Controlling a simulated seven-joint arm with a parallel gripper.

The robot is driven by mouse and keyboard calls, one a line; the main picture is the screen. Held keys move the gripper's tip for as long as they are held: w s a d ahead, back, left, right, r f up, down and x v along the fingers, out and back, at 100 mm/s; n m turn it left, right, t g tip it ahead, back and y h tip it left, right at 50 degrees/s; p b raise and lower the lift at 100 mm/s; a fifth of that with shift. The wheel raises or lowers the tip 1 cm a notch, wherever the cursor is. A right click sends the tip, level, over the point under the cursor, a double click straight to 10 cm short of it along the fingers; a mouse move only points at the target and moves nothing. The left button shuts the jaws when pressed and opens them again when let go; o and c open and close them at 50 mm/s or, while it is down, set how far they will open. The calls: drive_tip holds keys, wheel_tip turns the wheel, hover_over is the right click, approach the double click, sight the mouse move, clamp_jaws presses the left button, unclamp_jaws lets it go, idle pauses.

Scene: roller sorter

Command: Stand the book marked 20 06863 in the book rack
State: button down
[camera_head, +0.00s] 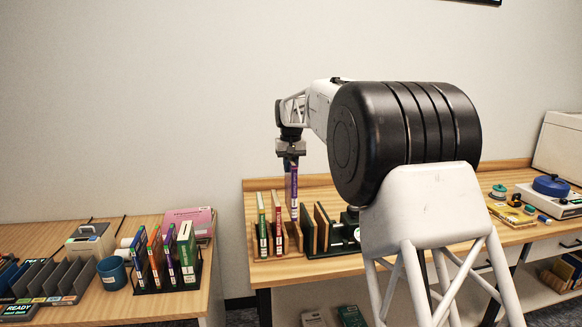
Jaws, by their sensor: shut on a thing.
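My gripper (291,157) points down over the right-hand table and is shut on the top of an upright purple book (294,188). The book has a pale label on its spine, but its number is too small to read. Its lower end is at the wooden book rack (285,240), just right of a red book (277,222) and a green book (263,226) standing there. I cannot tell whether the book rests on the rack floor.
Dark upright boards (321,228) stand just right of the held book. On the left table, a dark rack (160,288) holds several books, beside a blue mug (112,272) and grey slotted holder (60,280). My arm hides part of the right table.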

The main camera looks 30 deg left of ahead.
drive_tip(key=shift+f, duration=7)
drive_tip(key=c, duration=0.9)
unclamp_jaws()
drive_tip(key=shift+c, duration=0.2)
drive_tip(key=shift+f, duration=0.1)
drive_tip(key=shift+r, duration=0.2)
drive_tip(key=shift+r, duration=2.85)
